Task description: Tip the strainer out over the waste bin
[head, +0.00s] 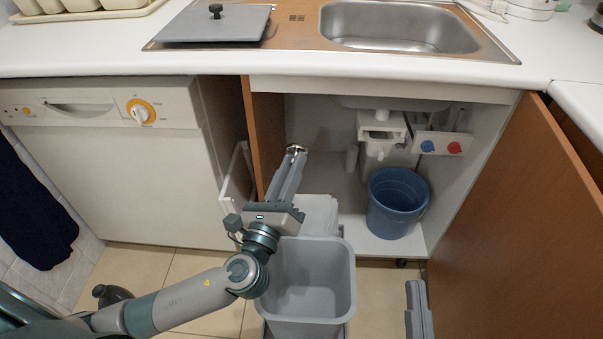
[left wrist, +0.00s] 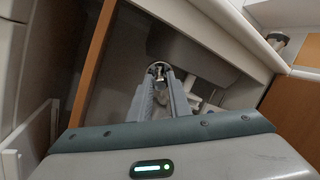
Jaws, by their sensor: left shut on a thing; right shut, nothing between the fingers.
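The strainer (head: 296,149) is a small shiny metal piece at the tips of my left gripper (head: 294,154). In the left wrist view, the strainer (left wrist: 158,70) shows between the fingertips, mostly hidden by them. The left fingers are shut on it and point away from me toward the open cupboard. I cannot tell how far the strainer is tilted. The waste bin (head: 308,285) is an open grey bin on the pull-out, below and nearer than the fingertips. My right gripper (head: 415,285) is shut and empty, low at the right of the bin.
A pale bin (head: 319,212) stands behind the grey one, partly hidden by my gripper. A blue bucket (head: 397,200) stands in the cupboard. The cupboard door (head: 525,220) is open at the right. The sink (head: 400,28) and worktop (head: 180,63) lie above.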

